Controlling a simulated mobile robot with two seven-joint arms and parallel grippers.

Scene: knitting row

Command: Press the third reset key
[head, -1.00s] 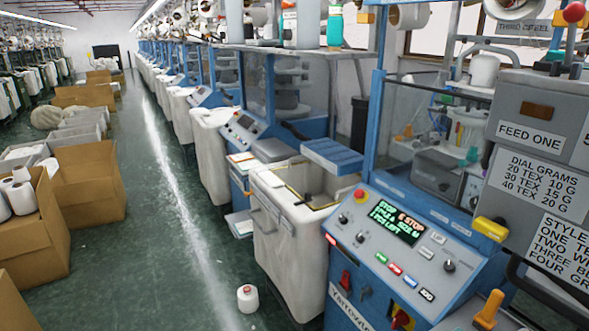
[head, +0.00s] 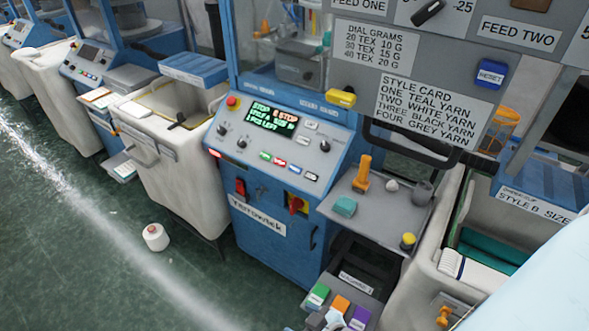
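Which key is the third reset key I cannot tell. Neither of my grippers shows clearly.
A small shelf (head: 388,212) holds an orange-handled tool (head: 362,174) and a teal block (head: 345,206). A white bin (head: 162,152) stands left; a yarn cone (head: 155,237) is on the floor. A pale smooth shape covers the lower right corner.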

